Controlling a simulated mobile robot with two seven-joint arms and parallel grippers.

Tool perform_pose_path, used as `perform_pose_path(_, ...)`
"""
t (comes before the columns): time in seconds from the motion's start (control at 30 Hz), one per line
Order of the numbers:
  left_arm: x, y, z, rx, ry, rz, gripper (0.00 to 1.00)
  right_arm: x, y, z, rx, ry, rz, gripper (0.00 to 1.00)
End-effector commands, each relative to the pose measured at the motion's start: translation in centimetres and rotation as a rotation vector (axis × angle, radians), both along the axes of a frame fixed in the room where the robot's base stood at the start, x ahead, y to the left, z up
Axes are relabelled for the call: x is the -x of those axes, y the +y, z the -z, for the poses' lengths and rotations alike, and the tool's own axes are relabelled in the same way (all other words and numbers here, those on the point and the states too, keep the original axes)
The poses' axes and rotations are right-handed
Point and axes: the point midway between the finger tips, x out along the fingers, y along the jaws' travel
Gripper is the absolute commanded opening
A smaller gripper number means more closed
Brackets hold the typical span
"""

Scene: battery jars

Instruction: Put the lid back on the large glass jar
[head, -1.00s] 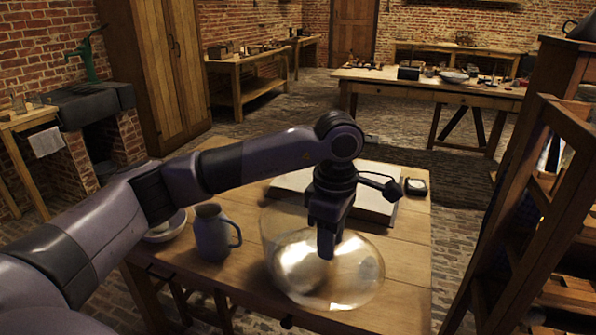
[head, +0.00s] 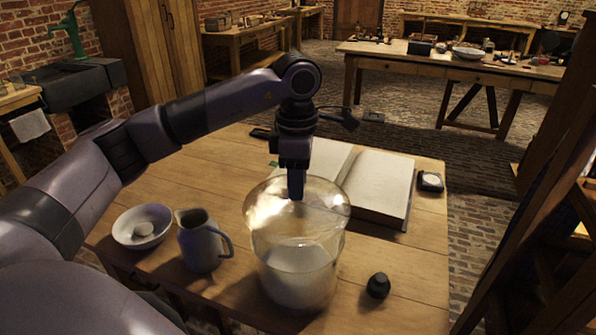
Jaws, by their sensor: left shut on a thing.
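The large glass jar (head: 297,270) stands upright on the near part of the wooden table, with pale contents in its lower part. My left gripper (head: 296,190) points straight down over the jar and is shut on the clear glass lid (head: 272,207). The lid is roughly level over the jar's mouth, and the gripper hides part of its top. I cannot tell whether the lid rests on the rim or hangs just above it. My right gripper is not in view.
On the table (head: 415,260), an open book (head: 378,180) lies behind the jar. A grey-blue jug (head: 200,245) and a white bowl (head: 142,228) stand to its left. A small dark object (head: 378,285) is at right, and a small dial device (head: 430,181) lies at the right edge.

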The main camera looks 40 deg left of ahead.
Motion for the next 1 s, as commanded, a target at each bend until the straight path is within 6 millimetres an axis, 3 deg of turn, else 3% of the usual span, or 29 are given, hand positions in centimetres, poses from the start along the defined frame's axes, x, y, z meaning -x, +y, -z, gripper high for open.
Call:
perform_pose_path(0.27, 0.0, 0.0, 1.3, 0.0, -0.001, 0.0, 0.0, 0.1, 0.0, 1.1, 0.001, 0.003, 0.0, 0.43)
perform_pose_path(0.73, 0.0, 0.0, 5.7, -0.001, -0.002, 0.0, 0.0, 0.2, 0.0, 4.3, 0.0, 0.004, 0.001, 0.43)
perform_pose_path(1.0, 0.0, 0.0, 6.4, 0.0, -0.001, 0.0, 0.0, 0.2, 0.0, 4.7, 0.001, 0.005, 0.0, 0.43)
